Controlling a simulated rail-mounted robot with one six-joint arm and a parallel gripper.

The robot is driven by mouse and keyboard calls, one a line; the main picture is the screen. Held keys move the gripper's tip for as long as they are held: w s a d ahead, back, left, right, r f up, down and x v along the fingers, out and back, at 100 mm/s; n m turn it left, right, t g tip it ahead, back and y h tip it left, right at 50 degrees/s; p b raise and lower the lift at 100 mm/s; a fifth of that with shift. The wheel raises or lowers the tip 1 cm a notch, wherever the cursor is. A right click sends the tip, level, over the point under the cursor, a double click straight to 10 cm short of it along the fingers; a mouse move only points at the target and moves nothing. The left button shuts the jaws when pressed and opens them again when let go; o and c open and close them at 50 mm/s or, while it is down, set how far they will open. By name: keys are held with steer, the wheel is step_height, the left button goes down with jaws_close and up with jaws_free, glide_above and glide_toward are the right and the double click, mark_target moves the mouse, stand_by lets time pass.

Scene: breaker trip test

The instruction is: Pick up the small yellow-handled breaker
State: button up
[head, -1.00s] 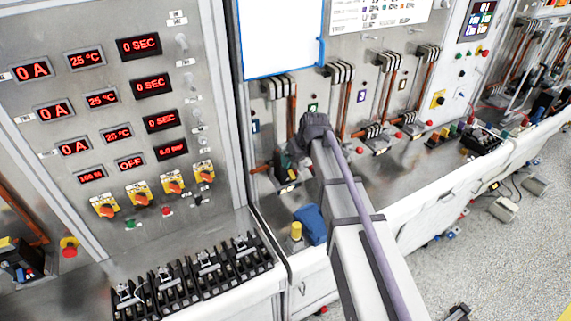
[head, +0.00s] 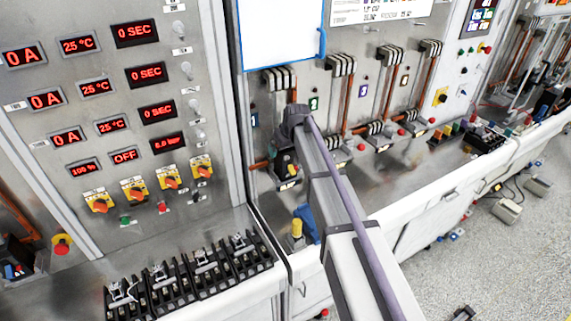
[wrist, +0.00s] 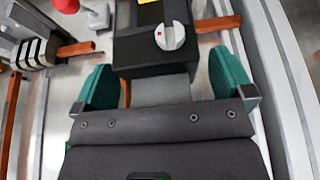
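A small black breaker-like device (head: 287,164) with a yellow part is at the panel's lower left bay, near the end of my arm. In the wrist view a black device (wrist: 150,58) with a grey round knob, a red dot and a yellow patch fills the top centre. I take it for the same one; whether the yellow part is its handle I cannot tell. My gripper (wrist: 163,82) is open, its two green fingers on either side of the device's near end. The left finger looks close to its side; a gap shows at the right. Contact is unclear. In the head view my fingers are hidden.
Several black breakers (head: 195,275) stand on the front left bench below the display cabinet (head: 110,205). A yellow cylinder (head: 297,228) and a blue object (head: 308,222) are below my arm. Copper bars (head: 347,108) line the panel. In the wrist view copper bars flank the device.

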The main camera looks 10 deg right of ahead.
steer(key=c, duration=1.7)
steer(key=shift+r+p, duration=0.45)
step_height(320, 180, up, 3)
steer(key=p, duration=0.3)
steer(key=s+d, duration=0.2)
steer(key=s, duration=0.3)
steer(key=s+d, duration=0.2)
steer(key=s, duration=0.4)
steer(key=s+d, duration=0.2)
steer(key=s, duration=0.4)
steer(key=shift+d+f, duration=0.15)
steer(key=shift+f, duration=0.05)
steer(key=shift+w, duration=0.1)
